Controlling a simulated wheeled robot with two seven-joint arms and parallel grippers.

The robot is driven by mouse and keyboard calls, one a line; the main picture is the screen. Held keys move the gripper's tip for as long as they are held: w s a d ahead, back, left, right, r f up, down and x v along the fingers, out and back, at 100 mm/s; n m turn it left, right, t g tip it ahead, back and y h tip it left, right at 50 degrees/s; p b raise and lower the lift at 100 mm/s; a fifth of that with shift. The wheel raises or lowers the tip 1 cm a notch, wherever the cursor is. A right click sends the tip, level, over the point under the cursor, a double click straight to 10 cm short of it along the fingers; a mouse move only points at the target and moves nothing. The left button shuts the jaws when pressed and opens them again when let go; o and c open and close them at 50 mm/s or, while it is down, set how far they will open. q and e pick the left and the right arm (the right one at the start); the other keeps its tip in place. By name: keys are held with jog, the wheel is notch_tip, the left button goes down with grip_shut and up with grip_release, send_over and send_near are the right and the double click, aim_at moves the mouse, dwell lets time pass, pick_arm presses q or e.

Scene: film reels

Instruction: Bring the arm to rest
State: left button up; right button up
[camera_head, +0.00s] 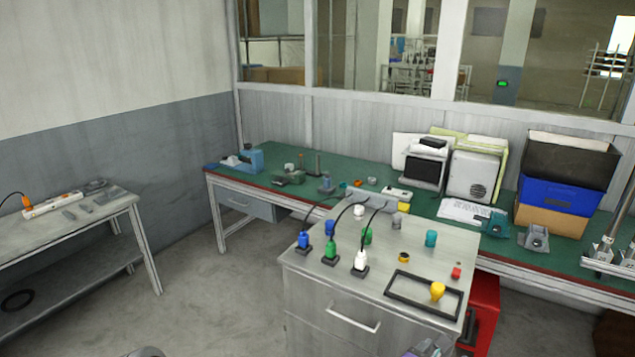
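Neither gripper's fingers show in the head view. A small rounded grey piece (146,352), seemingly part of my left arm, shows at the bottom edge, left of the middle. A grey and purplish piece (430,347), seemingly part of my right arm, shows at the bottom edge in front of the grey cabinet (318,272). Both are cut off by the frame, so I cannot see whether either hand holds anything.
On the cabinet top stand blue (303,242), green (330,250) and white (360,261) plugs with black cables, a black frame (400,291) with a yellow knob-like piece (437,290), and small coloured cylinders. A green bench (290,163) runs behind; a side table (90,225) stands left. Floor between is clear.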

jog(key=w+a+f+n+y, duration=0.2)
jog(key=w+f+n, duration=0.3)
jog(key=w+n, duration=0.1)
jog(key=s+a+f+n+g+y+p, duration=0.1)
jog(key=a+f+n+y, duration=0.2)
jog(key=f+n, duration=0.5)
jog(key=a+f+n+y+p, duration=0.1)
jog(key=a+f+n+y, duration=0.15)
jog(key=f+n, duration=0.6)
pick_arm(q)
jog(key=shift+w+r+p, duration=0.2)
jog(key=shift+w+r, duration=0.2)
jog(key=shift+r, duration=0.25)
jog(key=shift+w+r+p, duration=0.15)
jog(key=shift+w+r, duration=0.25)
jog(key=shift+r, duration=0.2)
pick_arm(e)
jog(key=s+a+f+n+g+y, duration=0.3)
jog(key=s+f+n+g, duration=0.1)
jog(key=s+f+n, duration=0.3)
jog(key=s+a+f+n+g+y, duration=0.3)
jog(key=s+f+n, duration=0.4)
jog(key=s+n, duration=0.3)
jog(key=shift+s+a+f+n+g, duration=0.35)
jog(key=shift+s+a+n+g, duration=0.1)
jog(key=shift+n+g, duration=0.3)
